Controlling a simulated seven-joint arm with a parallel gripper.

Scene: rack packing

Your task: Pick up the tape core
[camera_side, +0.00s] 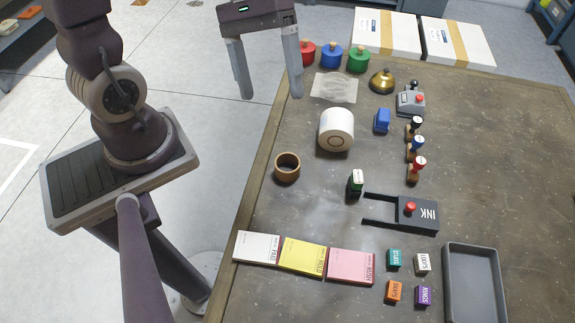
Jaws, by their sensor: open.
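The tape core (287,167) is a short brown cardboard ring standing on the brown table, near its left edge, with its open top showing. My gripper (270,97) is at the top of the view, its two grey fingers spread apart and pointing down with nothing between them. It is up and behind the tape core in the picture, well apart from it. No part of the tape core is covered.
A white roll (337,130) stands right of the tape core. White, yellow and pink pads (303,257) line the front. A grey tray (474,285) is front right.

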